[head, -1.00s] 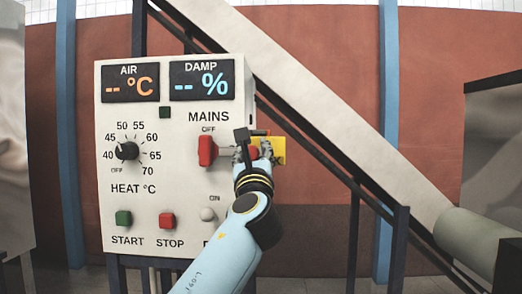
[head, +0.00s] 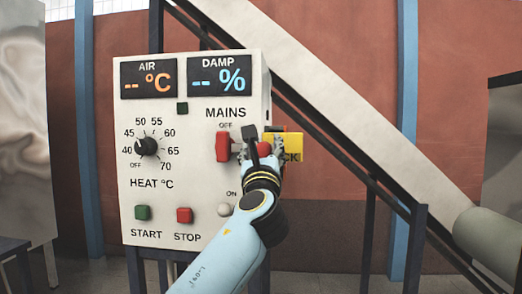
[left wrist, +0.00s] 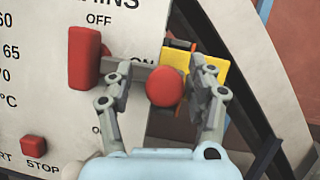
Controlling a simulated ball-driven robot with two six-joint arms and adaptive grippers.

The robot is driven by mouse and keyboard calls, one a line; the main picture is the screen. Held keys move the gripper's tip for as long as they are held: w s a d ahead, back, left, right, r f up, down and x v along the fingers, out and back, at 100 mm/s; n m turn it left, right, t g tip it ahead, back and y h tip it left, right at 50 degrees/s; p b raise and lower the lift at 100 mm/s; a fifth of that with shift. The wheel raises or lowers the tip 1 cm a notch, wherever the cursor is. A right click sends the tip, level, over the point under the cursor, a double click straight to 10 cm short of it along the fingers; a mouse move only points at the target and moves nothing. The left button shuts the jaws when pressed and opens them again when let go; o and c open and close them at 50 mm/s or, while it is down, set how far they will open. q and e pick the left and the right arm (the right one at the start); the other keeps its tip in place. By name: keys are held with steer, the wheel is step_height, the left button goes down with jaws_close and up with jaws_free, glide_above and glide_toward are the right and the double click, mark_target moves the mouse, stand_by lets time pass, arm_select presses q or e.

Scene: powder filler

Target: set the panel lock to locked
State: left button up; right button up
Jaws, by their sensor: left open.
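The yellow lock plate (head: 293,143) is at the right edge of the white control panel, with the letters "CK" showing; it also shows in the left wrist view (left wrist: 207,75). A red rounded knob (left wrist: 165,87) stands in front of it. My left gripper (head: 262,152) is open, with one finger on each side of the red knob; whether they touch it I cannot tell. The lock's setting cannot be read. My right gripper is not in view.
The red MAINS handle (head: 222,147) is close to the left of my gripper. The white panel (head: 195,195) also carries a HEAT dial (head: 147,146), a green START button (head: 142,213) and a red STOP button (head: 184,215). A sloping chute (head: 330,95) runs behind on the right.

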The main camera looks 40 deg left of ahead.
arm_select(q)
steer(key=v, duration=0.7)
steer(key=shift+s+d+f, duration=0.15)
